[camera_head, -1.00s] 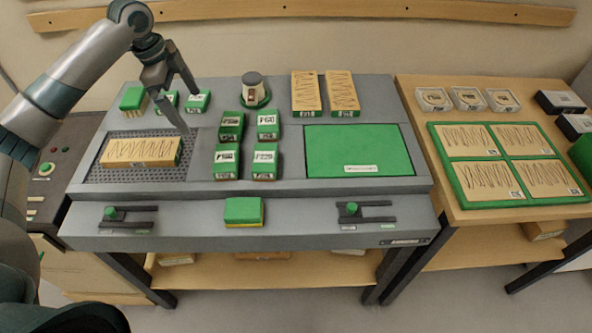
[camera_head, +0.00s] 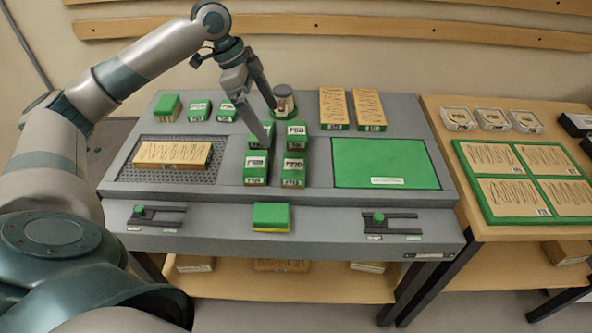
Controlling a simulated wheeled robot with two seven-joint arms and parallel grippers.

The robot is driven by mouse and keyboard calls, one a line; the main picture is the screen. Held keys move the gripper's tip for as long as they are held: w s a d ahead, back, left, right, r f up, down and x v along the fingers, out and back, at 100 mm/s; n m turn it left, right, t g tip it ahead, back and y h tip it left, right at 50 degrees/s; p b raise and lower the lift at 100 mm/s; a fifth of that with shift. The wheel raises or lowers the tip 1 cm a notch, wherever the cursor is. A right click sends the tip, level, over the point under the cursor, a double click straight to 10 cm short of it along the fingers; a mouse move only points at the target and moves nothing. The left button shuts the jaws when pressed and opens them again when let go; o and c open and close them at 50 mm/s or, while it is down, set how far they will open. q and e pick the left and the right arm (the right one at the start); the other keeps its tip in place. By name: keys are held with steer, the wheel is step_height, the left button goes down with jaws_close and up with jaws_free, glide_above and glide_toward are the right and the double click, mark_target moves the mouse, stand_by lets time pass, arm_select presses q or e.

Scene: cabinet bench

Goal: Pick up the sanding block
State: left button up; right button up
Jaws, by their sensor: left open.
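Several small green blocks with white grit labels stand in two columns mid-bench; the front ones are a left block (camera_head: 256,168) and a right block (camera_head: 293,170). A plain green block with a yellow underside (camera_head: 271,217) sits on the front ledge. I cannot tell which of these is the sanding block. My left gripper (camera_head: 269,122) is open and empty, pointing down over the labelled blocks, and its fingers partly hide the back left one. My right gripper is not in view.
A tan wooden board (camera_head: 172,154) lies on the perforated mat (camera_head: 125,173) at left. A round container (camera_head: 284,100) stands just behind the labelled blocks. A flat green pad (camera_head: 381,163) is to their right. Smaller blocks (camera_head: 199,110) stand at the back left.

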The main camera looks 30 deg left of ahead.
arm_select(q)
steer(key=p, duration=0.2)
glide_toward(293, 164)
steer(key=x, duration=0.4)
steer(key=shift+d+p, duration=0.2)
steer(key=shift+p, duration=0.15)
steer(key=shift+w+d+f, duration=0.1)
steer(key=shift+f, duration=0.35)
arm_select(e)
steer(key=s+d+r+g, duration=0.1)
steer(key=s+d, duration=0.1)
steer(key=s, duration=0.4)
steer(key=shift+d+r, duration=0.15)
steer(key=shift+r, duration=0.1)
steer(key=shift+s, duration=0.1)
